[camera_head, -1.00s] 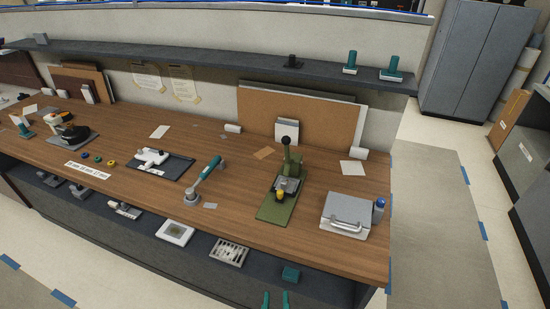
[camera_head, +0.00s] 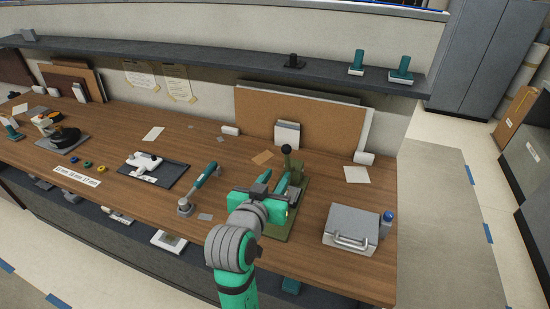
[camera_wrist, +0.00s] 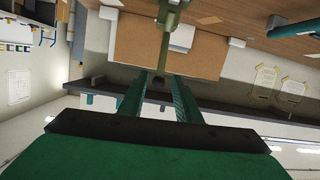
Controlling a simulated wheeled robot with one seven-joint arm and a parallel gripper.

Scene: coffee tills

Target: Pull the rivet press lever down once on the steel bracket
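The olive green rivet press (camera_head: 284,222) stands on the bench right of the middle in the head view. Its lever (camera_head: 287,162) points up and ends in a black knob (camera_head: 287,149). My gripper (camera_head: 287,183) is in front of the press, with its teal fingers reaching toward the lever, below the knob. In the wrist view the fingers (camera_wrist: 158,85) are apart, and the olive lever (camera_wrist: 165,45) runs down toward the gap between them; I cannot tell whether they touch it. The steel bracket is hidden behind my gripper and wrist.
A grey case (camera_head: 350,226) and a blue-capped bottle (camera_head: 386,222) stand right of the press. A cork board (camera_head: 290,110) leans behind, under a dark shelf (camera_head: 210,66).

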